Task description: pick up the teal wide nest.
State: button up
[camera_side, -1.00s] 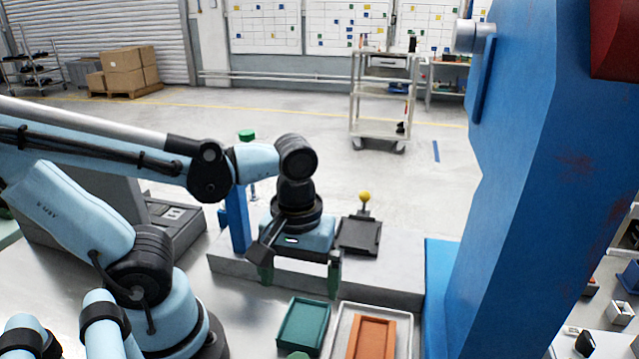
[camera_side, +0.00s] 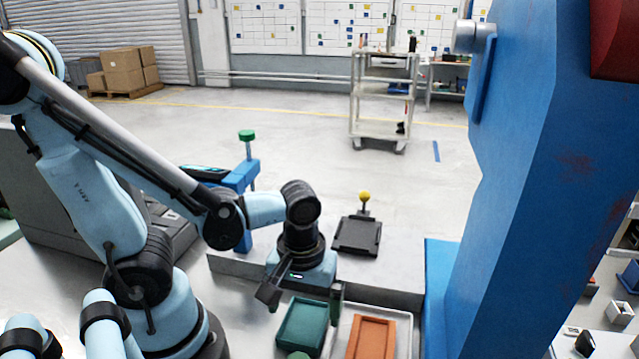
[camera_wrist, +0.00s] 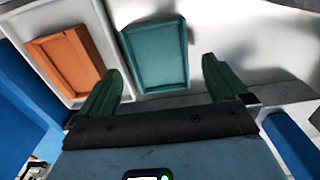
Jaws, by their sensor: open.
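The teal wide nest (camera_side: 302,327) is a shallow rectangular tray on the metal table at the lower middle of the side view. In the wrist view the teal nest (camera_wrist: 157,55) lies beyond the fingertips, across the gap between them. My gripper (camera_side: 304,295) is open and empty, just above and behind the nest in the side view. Its two green fingers also show in the wrist view (camera_wrist: 161,80), spread to either side of the nest. I cannot tell the exact height above it.
An orange nest (camera_side: 372,337) lies in a pale tray (camera_wrist: 97,30) to the right of the teal nest. A blue press frame (camera_side: 520,200) stands at the right. A black fixture with a yellow knob (camera_side: 357,235) and a blue post with a green knob (camera_side: 246,170) stand behind.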

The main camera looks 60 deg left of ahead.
aim_at(305, 323)
jog(key=shift+f, duration=1.4)
jog(key=shift+w, duration=0.1)
jog(key=c, duration=1.2)
jog(key=shift+r, duration=0.2)
jog(key=shift+c, duration=0.2)
jog(key=shift+r, duration=1)
notch_tip(305, 323, up, 7)
jog(key=w+a+r, duration=0.2)
jog(key=w+a, duration=0.3)
jog(key=w, duration=0.4)
jog(key=w+a+r, duration=0.3)
jog(key=w+a, duration=0.3)
jog(key=w, duration=0.3)
jog(key=shift+w+r, duration=0.25)
jog(key=shift+w, duration=0.1)
